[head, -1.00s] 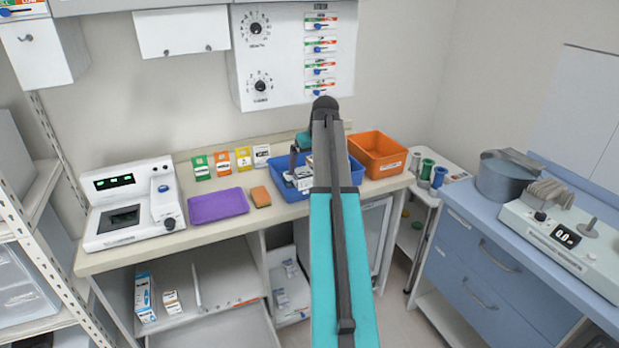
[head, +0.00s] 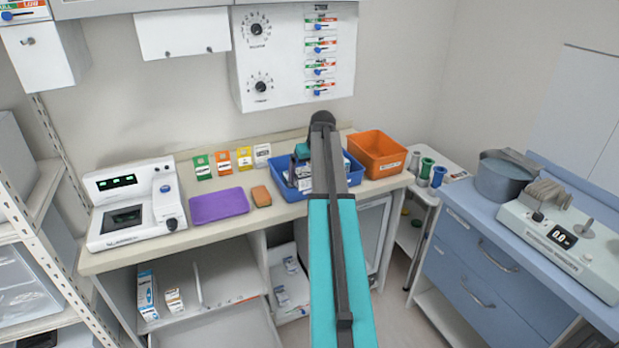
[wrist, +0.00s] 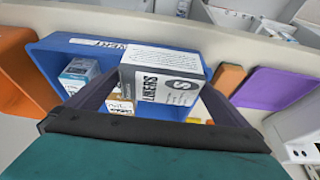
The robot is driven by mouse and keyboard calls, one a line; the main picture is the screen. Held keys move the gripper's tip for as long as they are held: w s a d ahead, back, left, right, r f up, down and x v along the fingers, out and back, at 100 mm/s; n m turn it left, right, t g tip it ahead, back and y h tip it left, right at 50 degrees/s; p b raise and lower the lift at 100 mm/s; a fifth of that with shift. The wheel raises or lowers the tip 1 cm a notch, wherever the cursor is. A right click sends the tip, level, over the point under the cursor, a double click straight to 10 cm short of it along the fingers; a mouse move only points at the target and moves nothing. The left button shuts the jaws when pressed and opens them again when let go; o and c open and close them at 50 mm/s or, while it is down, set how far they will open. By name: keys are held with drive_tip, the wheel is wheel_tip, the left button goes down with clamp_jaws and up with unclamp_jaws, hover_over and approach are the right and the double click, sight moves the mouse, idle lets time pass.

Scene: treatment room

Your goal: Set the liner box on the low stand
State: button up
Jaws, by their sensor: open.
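The liner box (wrist: 165,85), white and grey with "LINERS" and a large S printed on it, shows in the wrist view in the blue bin (wrist: 60,50). My gripper (wrist: 158,92) is open, its dark fingers on either side of the box. I cannot tell if they touch it. In the head view my gripper (head: 301,160) is over the blue bin (head: 263,158), partly hidden by my arm. I cannot make out for sure which thing is the low stand.
An orange bin (head: 377,152) stands right of the blue bin. A purple tray (head: 218,206) and an orange sponge (head: 261,196) lie to its left, beside a white device (head: 128,207). A small white cart (head: 428,187) holds spools. Other small boxes share the blue bin.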

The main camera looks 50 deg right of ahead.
sight(309, 168)
drive_tip(key=c, duration=1.2)
drive_tip(key=shift+r, duration=0.15)
drive_tip(key=shift+r+b, duration=0.85)
drive_tip(key=shift+r, duration=0.7)
drive_tip(key=s+a+b, duration=0.1)
drive_tip(key=s+a, duration=0.2)
drive_tip(key=s+a+r+b, duration=0.1)
drive_tip(key=s+a, duration=0.3)
drive_tip(key=s+a+b, duration=0.1)
drive_tip(key=s+a, duration=0.3)
drive_tip(key=shift+s+a+r+b, duration=0.15)
drive_tip(key=shift+r+b, duration=0.2)
drive_tip(key=shift+b, duration=0.05)
